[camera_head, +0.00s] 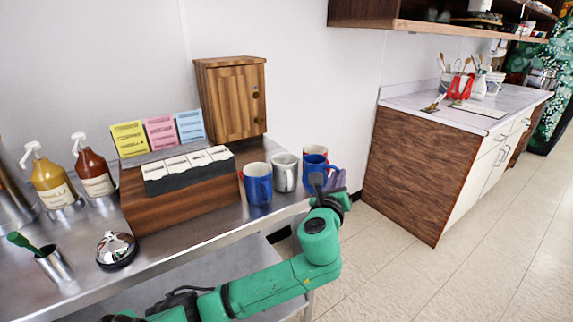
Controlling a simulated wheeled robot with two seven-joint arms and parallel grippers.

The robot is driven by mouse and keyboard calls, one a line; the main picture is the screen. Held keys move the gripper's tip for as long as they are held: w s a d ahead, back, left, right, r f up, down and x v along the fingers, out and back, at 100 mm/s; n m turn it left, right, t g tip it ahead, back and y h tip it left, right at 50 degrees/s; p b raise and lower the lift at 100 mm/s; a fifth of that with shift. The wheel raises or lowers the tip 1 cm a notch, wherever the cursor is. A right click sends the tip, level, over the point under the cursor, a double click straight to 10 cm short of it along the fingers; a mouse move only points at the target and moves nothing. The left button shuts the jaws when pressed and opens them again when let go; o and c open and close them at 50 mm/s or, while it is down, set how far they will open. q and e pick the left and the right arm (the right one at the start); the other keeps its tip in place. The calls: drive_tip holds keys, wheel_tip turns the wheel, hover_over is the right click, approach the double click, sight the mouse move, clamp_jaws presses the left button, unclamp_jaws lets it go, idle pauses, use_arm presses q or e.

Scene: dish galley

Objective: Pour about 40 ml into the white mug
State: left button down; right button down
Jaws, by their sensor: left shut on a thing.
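A white mug, greyish in this light (285,173), stands upright near the right end of the steel counter, between two blue mugs. One blue mug (258,185) stands to its left, with its handle on the left. The other blue mug (312,163) is to its right, with a reddish part at its rim. My left gripper (321,186) is in front of this right blue mug and appears shut on it. The fingers and the mug's lower part are partly hidden, so I cannot tell if it is lifted. The mugs' contents do not show. My right gripper is not in view.
A wooden box with a dark card tray (188,170) stands left of the mugs, before a small wooden cabinet (233,97). Pump bottles (94,172), a bell (116,249) and a steel cup (54,264) are further left. A separate cabinet (425,165) stands right, across a floor gap.

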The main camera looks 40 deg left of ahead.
use_arm(q)
drive_tip(key=shift+r+p, duration=0.6)
drive_tip(key=shift+r, duration=0.3)
drive_tip(key=s+a+r+n+g+h+p, duration=0.1)
drive_tip(key=a+r+n+h+p, duration=0.1)
drive_tip(key=a+r+n, duration=0.6)
wheel_tip(320, 180, up, 3)
drive_tip(key=shift+s+a+r+n, duration=0.15)
drive_tip(key=shift+s+a+n, duration=0.15)
drive_tip(key=shift+s+a, duration=0.1)
drive_tip(key=shift+a+n+b, duration=0.3)
drive_tip(key=shift+a+n, duration=0.45)
drive_tip(key=shift+n, duration=0.25)
drive_tip(key=shift+w+d, duration=0.1)
drive_tip(key=shift+d, duration=0.2)
drive_tip(key=shift+w+d+h, duration=0.3)
drive_tip(key=shift+d, duration=0.3)
